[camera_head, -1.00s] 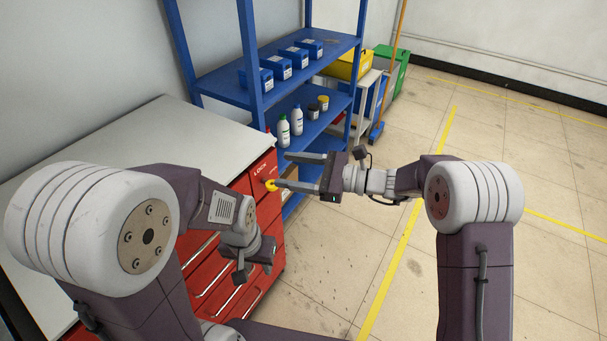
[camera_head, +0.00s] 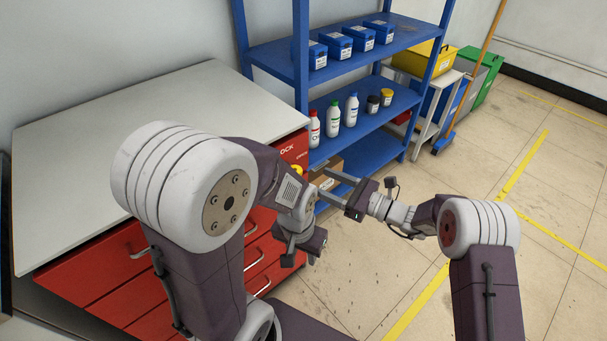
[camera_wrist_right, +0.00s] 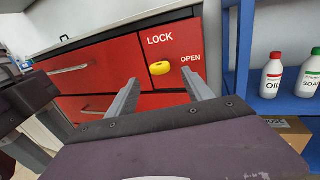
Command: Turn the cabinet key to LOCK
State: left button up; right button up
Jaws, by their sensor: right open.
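The yellow cabinet key (camera_wrist_right: 160,68) is on the red front panel (camera_wrist_right: 155,93) of the cabinet. It lies about level, below the white word LOCK and left of the word OPEN. In the head view only a bit of the key (camera_head: 297,170) shows beside my left arm. My right gripper (camera_wrist_right: 160,77) is open; its two fingers point toward the panel, with the key seen between their tips. They look apart from the key. The right gripper also shows in the head view (camera_head: 318,179). My left gripper (camera_head: 301,260) hangs low before the drawers; its jaws are unclear.
The cabinet's pale top (camera_head: 90,135) is clear. A blue shelf (camera_head: 375,125) with bottles and blue boxes stands right of the cabinet, close to my right gripper. A cardboard box (camera_head: 328,172) sits on its low level. Open floor lies to the right.

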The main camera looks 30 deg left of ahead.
aim_at(301, 173)
jog(key=a, duration=0.7)
jog(key=shift+w+a+b, duration=0.2)
jog(key=shift+a+b, duration=0.1)
jog(key=shift+a, duration=0.05)
grip_shut()
